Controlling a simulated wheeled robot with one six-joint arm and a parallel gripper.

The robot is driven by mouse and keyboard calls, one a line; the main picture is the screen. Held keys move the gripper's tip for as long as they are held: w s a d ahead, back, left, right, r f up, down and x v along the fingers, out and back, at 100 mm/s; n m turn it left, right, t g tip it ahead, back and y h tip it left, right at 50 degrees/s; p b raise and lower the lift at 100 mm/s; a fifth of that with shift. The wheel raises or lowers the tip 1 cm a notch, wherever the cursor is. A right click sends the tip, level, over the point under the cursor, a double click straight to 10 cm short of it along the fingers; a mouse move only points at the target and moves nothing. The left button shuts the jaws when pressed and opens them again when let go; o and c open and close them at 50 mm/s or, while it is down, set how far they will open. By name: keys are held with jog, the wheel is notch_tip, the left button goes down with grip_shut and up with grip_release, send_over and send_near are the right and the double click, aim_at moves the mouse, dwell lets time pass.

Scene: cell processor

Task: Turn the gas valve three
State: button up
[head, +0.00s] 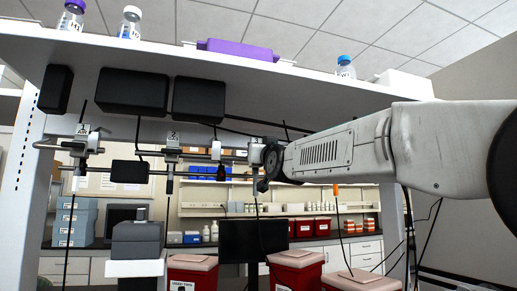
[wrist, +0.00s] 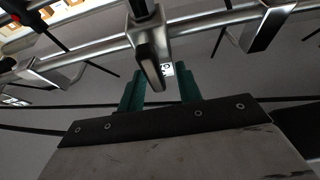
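A metal gas pipe (wrist: 90,50) carries several valves. The valve at my gripper has a silver flat lever (wrist: 151,62), which hangs down in the wrist view with a small white label (wrist: 167,69) behind it; I cannot read the label surely. My gripper (wrist: 160,88) has two green fingers, apart, one on each side below the lever's tip. The lever's end reaches toward the gap, and I cannot tell whether a finger touches it. In the head view the third valve (head: 256,153) is partly hidden by my arm's end. Valves one (head: 82,143) and two (head: 172,147) stand left of it.
A white shelf (head: 150,55) with bottles spans above the pipe. Black boxes (head: 133,92) and dark cables hang under it. Another valve fitting (head: 216,150) sits between valve two and my arm. Red bins (head: 293,268) stand below.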

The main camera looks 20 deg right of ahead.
jog(key=shift+w+r, duration=0.25)
jog(key=shift+w, duration=0.4)
grip_shut()
jog(key=shift+m, duration=0.4)
jog(key=shift+d+m+h, duration=0.25)
jog(key=shift+m+h, duration=0.35)
jog(key=shift+m, duration=0.1)
grip_release()
